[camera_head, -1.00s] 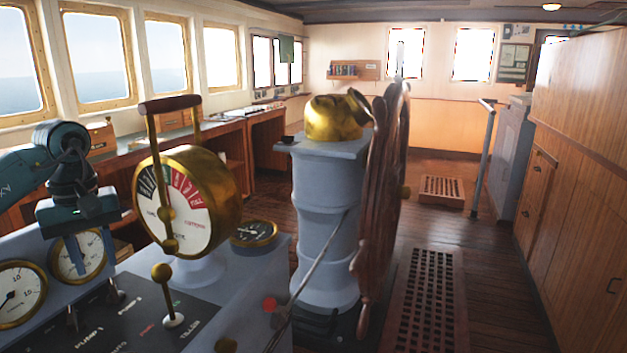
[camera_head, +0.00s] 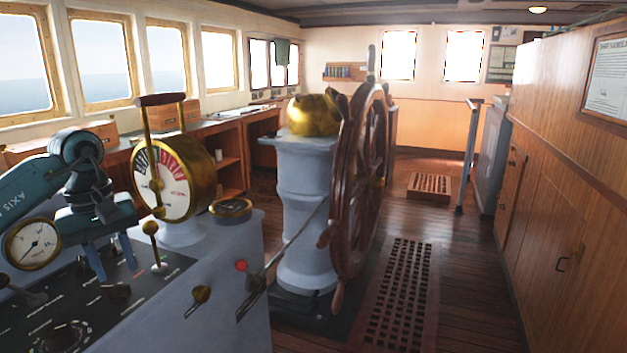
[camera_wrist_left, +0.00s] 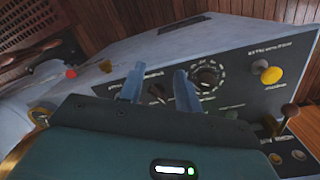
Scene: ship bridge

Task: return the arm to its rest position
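My left arm comes in from the left in the head view, over the grey console (camera_head: 240,275). My left gripper (camera_head: 116,270) points down above the console's black panel, with its two blue fingers apart. In the left wrist view the gripper (camera_wrist_left: 159,72) shows its fingers spread with nothing between them. Dark knobs and the panel (camera_wrist_left: 235,95) lie beyond the fingers. I cannot tell the exact gap to the panel. My right gripper is not in view.
A brass engine telegraph (camera_head: 175,180) stands close to the right of my left arm. A gauge (camera_head: 32,243) and small levers are near it. The wooden ship's wheel (camera_head: 350,190) and its grey pedestal (camera_head: 303,200) stand further right. Floor shows around the grating (camera_head: 400,295).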

